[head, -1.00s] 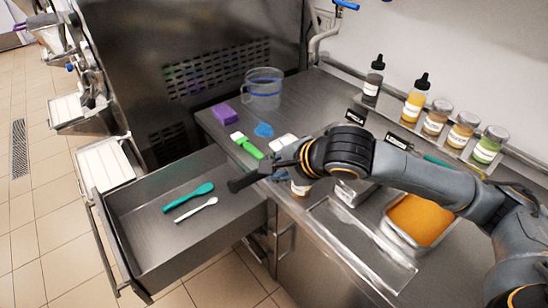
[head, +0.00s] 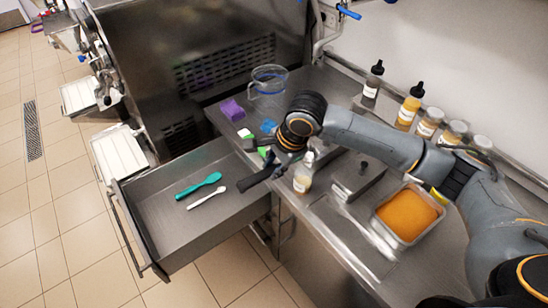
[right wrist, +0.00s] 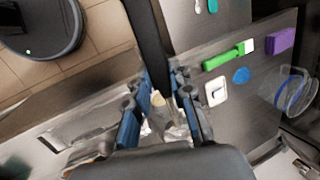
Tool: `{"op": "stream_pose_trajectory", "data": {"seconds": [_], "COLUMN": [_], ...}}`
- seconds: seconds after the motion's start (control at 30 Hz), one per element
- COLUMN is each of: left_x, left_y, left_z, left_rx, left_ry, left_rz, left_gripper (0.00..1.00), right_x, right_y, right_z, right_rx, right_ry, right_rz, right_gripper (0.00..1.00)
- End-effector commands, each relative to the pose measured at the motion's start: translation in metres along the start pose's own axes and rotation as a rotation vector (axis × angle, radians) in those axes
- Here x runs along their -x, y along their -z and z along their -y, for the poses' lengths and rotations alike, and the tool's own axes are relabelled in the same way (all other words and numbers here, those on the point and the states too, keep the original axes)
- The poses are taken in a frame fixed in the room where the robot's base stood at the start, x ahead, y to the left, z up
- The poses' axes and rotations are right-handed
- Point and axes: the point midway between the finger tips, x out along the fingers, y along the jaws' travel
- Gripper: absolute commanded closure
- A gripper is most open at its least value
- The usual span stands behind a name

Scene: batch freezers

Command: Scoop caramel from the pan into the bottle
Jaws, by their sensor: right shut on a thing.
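The pan of orange caramel (head: 408,216) sits on the steel counter at the right in the head view. A small bottle (head: 302,180) with a pale top and a white label stands upright near the counter's front edge. My right gripper (head: 276,166) is just left of the bottle, shut on a long dark tool (head: 253,182). The tool points left over the drawer; its type is unclear. In the right wrist view the dark tool (right wrist: 150,45) runs up from between the fingers (right wrist: 162,100). My left gripper is out of view.
The open drawer (head: 150,235) holds a teal spoon (head: 200,186) and a white spoon (head: 206,198). A purple block (head: 232,109), a blue piece (head: 268,126), a green brush (right wrist: 230,55) and a clear jug (head: 268,80) lie behind. Bottles and jars (head: 428,122) line the wall.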

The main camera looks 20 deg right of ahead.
Motion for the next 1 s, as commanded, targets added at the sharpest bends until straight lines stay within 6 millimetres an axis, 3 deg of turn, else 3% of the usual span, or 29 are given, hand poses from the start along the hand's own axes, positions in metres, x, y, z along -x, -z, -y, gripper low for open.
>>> {"op": "stream_pose_trajectory", "data": {"seconds": [0.03, 0.2, 0.43, 0.7, 1.0], "left_x": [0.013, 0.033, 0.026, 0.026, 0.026], "left_y": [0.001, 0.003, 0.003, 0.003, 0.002], "left_z": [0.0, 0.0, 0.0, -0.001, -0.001], "left_rx": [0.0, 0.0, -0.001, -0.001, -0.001], "left_ry": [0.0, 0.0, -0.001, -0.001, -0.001], "left_rz": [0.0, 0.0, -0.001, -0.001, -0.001], "left_gripper": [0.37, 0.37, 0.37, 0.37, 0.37], "right_x": [0.006, 0.006, -0.001, 0.019, 0.023], "right_y": [-0.001, -0.002, -0.002, -0.003, -0.003], "right_z": [0.003, 0.009, 0.017, 0.022, 0.023], "right_rx": [-0.003, -0.015, -0.038, -0.036, -0.036], "right_ry": [-0.019, -0.128, -0.332, -0.329, -0.328], "right_rz": [0.001, 0.003, 0.004, 0.002, 0.002], "right_gripper": [1.0, 1.0, 1.0, 1.0, 1.0]}}
